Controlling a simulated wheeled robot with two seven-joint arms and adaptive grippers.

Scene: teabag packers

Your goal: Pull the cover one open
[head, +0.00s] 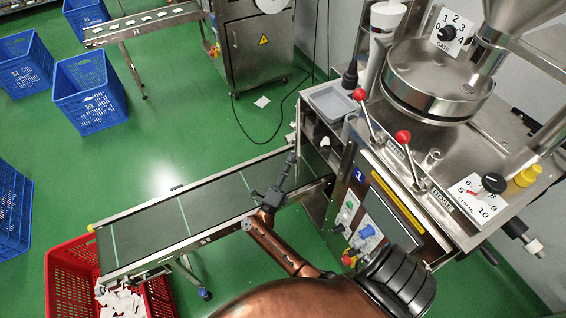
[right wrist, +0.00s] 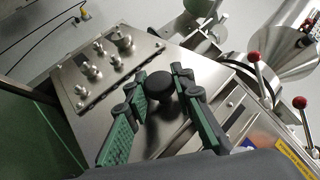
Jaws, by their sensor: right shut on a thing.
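My right gripper (head: 288,162) is beside the lower left side of the packing machine, above the near end of the conveyor. In the right wrist view, my right gripper (right wrist: 163,84) has its two green-padded fingers on either side of a round black knob (right wrist: 160,84) and is shut on it. The knob stands on a bare steel panel (right wrist: 143,50), which looks like the cover. I cannot tell whether this cover stands open at all. In the head view the knob is hidden by the gripper. My left gripper is not in view.
A conveyor (head: 150,228) runs left from the machine to a red crate (head: 62,285) holding white packets. Blue crates (head: 90,95) stand on the green floor, which is otherwise mostly clear.

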